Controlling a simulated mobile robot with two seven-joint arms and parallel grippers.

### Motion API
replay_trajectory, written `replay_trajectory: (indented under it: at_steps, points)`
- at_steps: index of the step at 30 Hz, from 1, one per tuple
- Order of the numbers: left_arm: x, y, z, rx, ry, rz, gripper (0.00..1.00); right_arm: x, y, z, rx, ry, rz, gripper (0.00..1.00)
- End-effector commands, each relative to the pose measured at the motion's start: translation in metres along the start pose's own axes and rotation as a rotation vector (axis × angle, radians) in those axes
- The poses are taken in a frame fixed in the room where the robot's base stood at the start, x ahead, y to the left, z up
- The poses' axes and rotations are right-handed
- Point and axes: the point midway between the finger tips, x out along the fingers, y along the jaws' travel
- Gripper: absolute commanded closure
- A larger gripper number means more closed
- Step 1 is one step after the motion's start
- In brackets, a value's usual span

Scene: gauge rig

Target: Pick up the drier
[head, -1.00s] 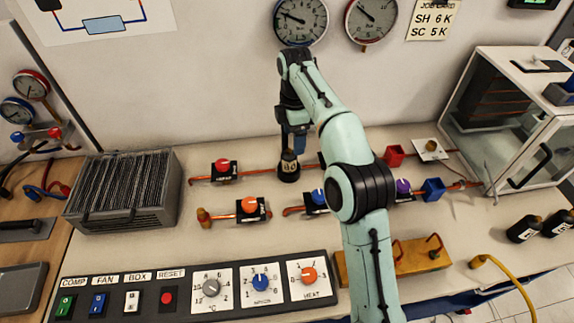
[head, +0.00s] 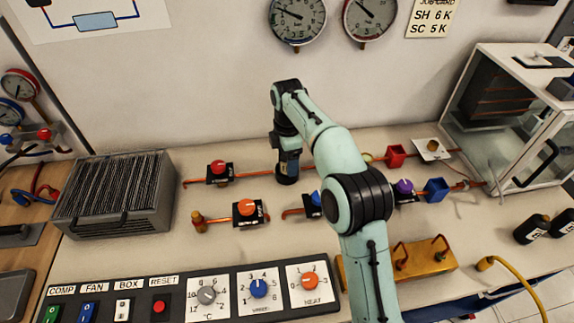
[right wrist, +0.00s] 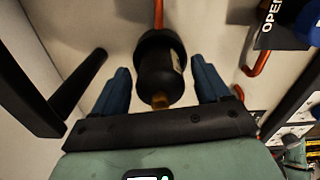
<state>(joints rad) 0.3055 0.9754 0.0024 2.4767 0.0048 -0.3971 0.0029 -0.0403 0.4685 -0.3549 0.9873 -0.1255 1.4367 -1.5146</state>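The drier is a dark cylinder with a pale label and a brass-coloured end. In the right wrist view the drier (right wrist: 160,72) stands between the two blue fingers of my right gripper (right wrist: 162,82). The fingers are open, one on each side of it, with a narrow gap showing on both sides. In the head view my right gripper (head: 288,160) points down over the drier (head: 287,181), which is mostly hidden with only its dark lower part showing. My left gripper is in neither view.
Copper pipes with a red-knobbed valve (head: 218,168) and an orange-knobbed valve (head: 246,208) lie to the left. A finned condenser (head: 115,230) stands further left. A control panel (head: 180,320) runs along the front. A glass-sided box (head: 545,125) is at the right.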

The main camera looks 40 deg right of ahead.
Motion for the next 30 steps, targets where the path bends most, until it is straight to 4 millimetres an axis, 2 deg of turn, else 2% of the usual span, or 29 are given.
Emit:
replay_trajectory:
  at_steps: [1,5,6,14,20,26,30]
  points:
    - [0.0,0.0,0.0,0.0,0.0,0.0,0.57,0.0,0.0,0.0,0.0,0.0,0.0,0.43]
    - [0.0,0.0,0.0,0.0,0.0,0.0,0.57,0.0,0.0,0.0,0.0,0.0,0.0,0.85]
    - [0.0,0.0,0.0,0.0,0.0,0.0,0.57,0.0,0.0,0.0,0.0,0.0,0.0,0.89]
    - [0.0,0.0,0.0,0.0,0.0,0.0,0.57,-0.002,0.0,0.0,0.0,0.0,0.001,0.89]
    - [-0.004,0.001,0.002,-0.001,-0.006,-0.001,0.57,-0.017,0.001,0.0,0.001,0.001,0.003,0.89]
    - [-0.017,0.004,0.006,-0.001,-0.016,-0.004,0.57,-0.058,0.001,0.0,0.001,0.002,0.006,0.89]
    - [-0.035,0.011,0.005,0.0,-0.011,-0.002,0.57,-0.1,0.002,0.001,0.002,0.001,0.008,0.89]
